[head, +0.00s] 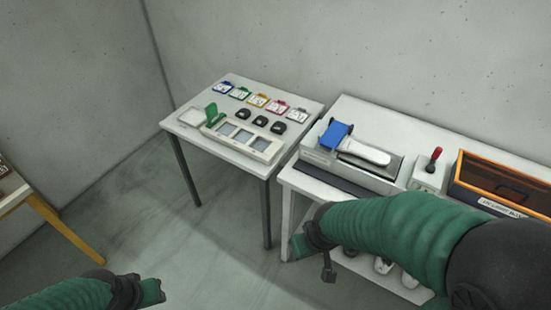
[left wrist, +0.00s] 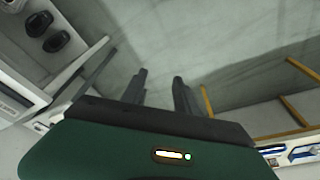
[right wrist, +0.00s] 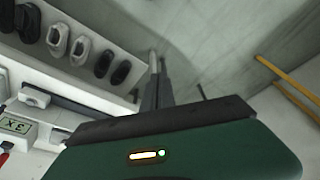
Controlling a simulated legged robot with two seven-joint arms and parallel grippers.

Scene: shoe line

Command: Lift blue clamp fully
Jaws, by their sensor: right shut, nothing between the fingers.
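The blue clamp (head: 336,134) is on the grey machine on the right-hand white table, tilted up at the left end of a white shoe-shaped piece (head: 364,153). My right gripper (head: 328,270) hangs in front of that table, below and apart from the clamp. Its fingers also show in the right wrist view (right wrist: 158,88), shut and empty. My left gripper (head: 153,290) is low at the front left, far from the clamp. Its fingers stand apart and empty in the left wrist view (left wrist: 160,90). Neither wrist view shows the clamp.
A box with a red-tipped lever (head: 433,160) and an orange-edged dark crate (head: 510,180) stand right of the machine. The left table (head: 185,128) holds coloured tags, black pieces and a tray with a green part. Shoes lie on the shelf below. Open floor lies in front.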

